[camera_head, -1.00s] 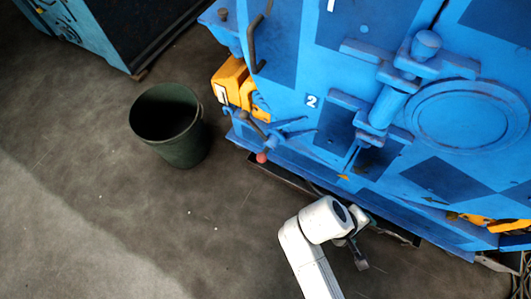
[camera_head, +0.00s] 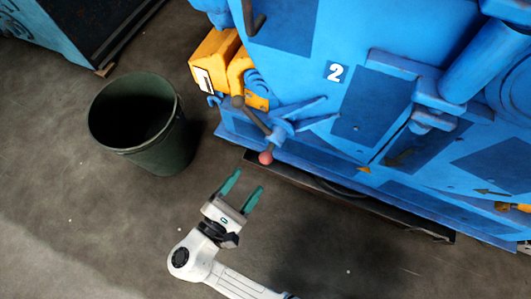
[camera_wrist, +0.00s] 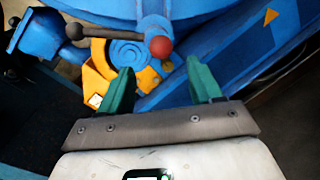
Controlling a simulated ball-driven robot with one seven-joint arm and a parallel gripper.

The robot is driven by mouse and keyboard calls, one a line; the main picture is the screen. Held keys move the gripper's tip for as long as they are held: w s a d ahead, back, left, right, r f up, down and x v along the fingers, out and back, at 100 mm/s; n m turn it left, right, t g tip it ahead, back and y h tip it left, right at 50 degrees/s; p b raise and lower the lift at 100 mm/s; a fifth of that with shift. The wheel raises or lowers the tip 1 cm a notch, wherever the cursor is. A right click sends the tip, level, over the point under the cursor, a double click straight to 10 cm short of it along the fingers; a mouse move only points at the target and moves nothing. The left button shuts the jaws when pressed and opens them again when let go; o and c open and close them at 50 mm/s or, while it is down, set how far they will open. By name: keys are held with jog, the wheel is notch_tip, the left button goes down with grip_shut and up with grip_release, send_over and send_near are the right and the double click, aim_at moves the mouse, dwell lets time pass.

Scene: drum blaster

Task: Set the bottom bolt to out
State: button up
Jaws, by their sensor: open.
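A lever (camera_head: 252,122) with a red ball knob (camera_head: 265,158) at one end and a dark ball at the other sits at the lower left edge of the blue machine (camera_head: 300,125). I take it for the bottom bolt's handle, but no label on it is readable. In the wrist view the red knob (camera_wrist: 161,46) shows just beyond and between the fingertips, with the dark ball to its left. My gripper (camera_head: 248,180) has its two green fingers apart and empty. It is a little below and left of the red knob, pointing towards it, apart from it.
A dark green bin (camera_head: 160,150) stands on the floor left of my gripper. Yellow parts (camera_head: 215,62) jut from the machine above the lever. A dark low rail (camera_head: 350,195) runs along the machine's base. The floor below the bin is clear.

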aim_at(267, 157)
jog(key=b+x, duration=0.2)
jog(key=x, duration=0.7)
jog(key=shift+w+d, duration=0.3)
jog(key=shift+c, duration=0.2)
grip_shut()
